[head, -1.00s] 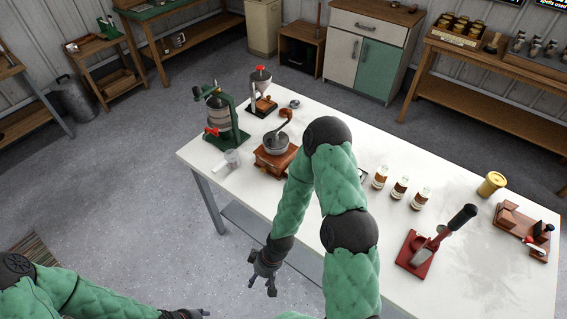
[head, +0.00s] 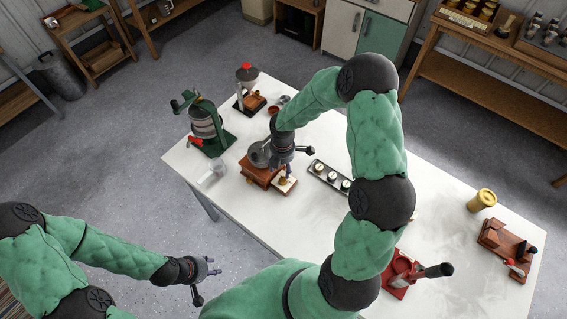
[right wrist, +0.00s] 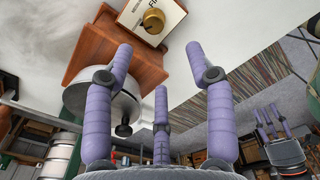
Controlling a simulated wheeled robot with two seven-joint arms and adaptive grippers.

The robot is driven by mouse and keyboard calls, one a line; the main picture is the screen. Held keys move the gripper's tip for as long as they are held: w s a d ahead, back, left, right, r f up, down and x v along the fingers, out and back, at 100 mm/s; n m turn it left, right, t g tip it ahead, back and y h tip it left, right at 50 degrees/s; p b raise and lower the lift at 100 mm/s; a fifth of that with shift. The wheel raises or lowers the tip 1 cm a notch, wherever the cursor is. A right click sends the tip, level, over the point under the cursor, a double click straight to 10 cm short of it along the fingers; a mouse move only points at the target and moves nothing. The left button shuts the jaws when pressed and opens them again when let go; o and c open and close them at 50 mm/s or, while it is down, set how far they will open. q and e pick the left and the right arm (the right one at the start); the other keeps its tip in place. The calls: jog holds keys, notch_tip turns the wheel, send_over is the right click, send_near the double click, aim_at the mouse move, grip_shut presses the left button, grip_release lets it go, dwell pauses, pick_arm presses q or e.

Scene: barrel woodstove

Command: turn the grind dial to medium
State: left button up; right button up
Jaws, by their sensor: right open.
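The coffee grinder has a wooden base (head: 257,172) and a metal hopper; it stands on the white table, partly covered by my right gripper. A pale dial plate (head: 287,186) lies beside its base. In the right wrist view the brass grind dial (right wrist: 153,20) sits on this plate (right wrist: 172,12), with lettering starting "FI" visible and the rest cut off. My right gripper (head: 288,170) is over the plate, its purple fingers (right wrist: 160,62) spread, empty and apart from the dial. My left gripper (head: 208,275) is off the table at lower left, its fingers spread and empty.
A green grinder (head: 207,128), a clear cup (head: 212,174) and a red-topped grinder (head: 248,88) stand nearby. A tray (head: 328,177) with round items lies right of the plate. A red press tool (head: 402,272), yellow tin (head: 482,200) and wooden stand (head: 506,248) are further right.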

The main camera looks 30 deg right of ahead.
aim_at(283, 179)
jog(key=f, duration=0.3)
jog(key=f+b, duration=0.1)
jog(key=f, duration=0.5)
jog(key=shift+w+d+f+b, duration=0.25)
jog(key=shift+d+f+b, duration=0.1)
jog(key=shift+f+b, duration=0.05)
grip_shut()
